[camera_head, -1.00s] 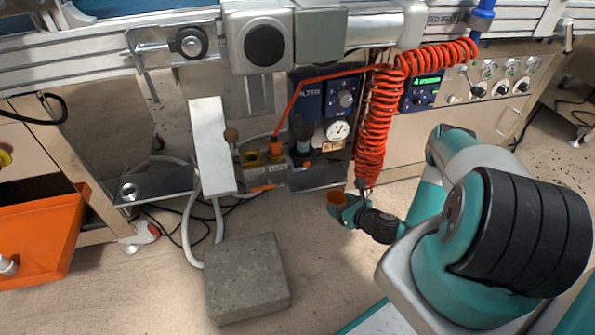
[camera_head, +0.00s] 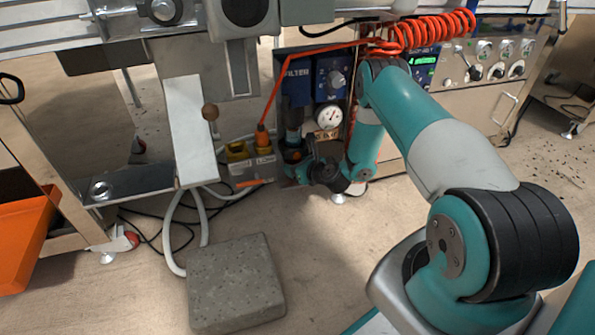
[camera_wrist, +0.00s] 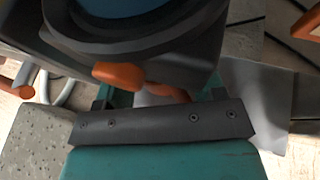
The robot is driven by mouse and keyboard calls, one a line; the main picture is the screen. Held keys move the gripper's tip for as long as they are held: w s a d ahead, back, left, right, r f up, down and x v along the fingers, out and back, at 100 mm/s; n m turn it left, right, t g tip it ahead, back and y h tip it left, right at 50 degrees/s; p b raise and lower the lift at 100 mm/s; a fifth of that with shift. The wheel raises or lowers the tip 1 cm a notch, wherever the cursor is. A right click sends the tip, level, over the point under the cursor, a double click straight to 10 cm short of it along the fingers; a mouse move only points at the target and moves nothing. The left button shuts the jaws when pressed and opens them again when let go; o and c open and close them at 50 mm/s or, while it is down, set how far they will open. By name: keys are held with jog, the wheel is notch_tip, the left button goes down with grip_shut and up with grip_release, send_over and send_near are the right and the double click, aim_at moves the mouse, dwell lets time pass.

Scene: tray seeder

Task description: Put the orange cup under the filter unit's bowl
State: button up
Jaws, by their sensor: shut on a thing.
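The filter unit (camera_head: 297,85) is a blue block on the machine's front, with its dark bowl (camera_head: 293,118) hanging below. My gripper (camera_head: 302,170) is low at the bowl, its wrist coming from the right. In the wrist view, the dark underside of the filter unit (camera_wrist: 140,45) fills the top, with an orange tab (camera_wrist: 118,75) at its lower edge. In the head view I cannot clearly make out the cup.
A gauge (camera_head: 329,117) and blue regulator (camera_head: 333,77) sit right of the bowl. Red coiled hose (camera_head: 425,30) hangs above my arm. A stone block (camera_head: 235,285) stands on the floor; floor to its right is clear.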

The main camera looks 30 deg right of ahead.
jog(key=shift+f+b, duration=0.3)
jog(key=shift+f, duration=0.05)
jog(key=shift+f, duration=0.2)
jog(key=o, duration=1)
jog(key=shift+r, duration=0.1)
jog(key=shift+s+r, duration=0.25)
jog(key=p+v, duration=0.5)
jog(key=v, duration=0.6)
jog(key=shift+s, duration=0.25)
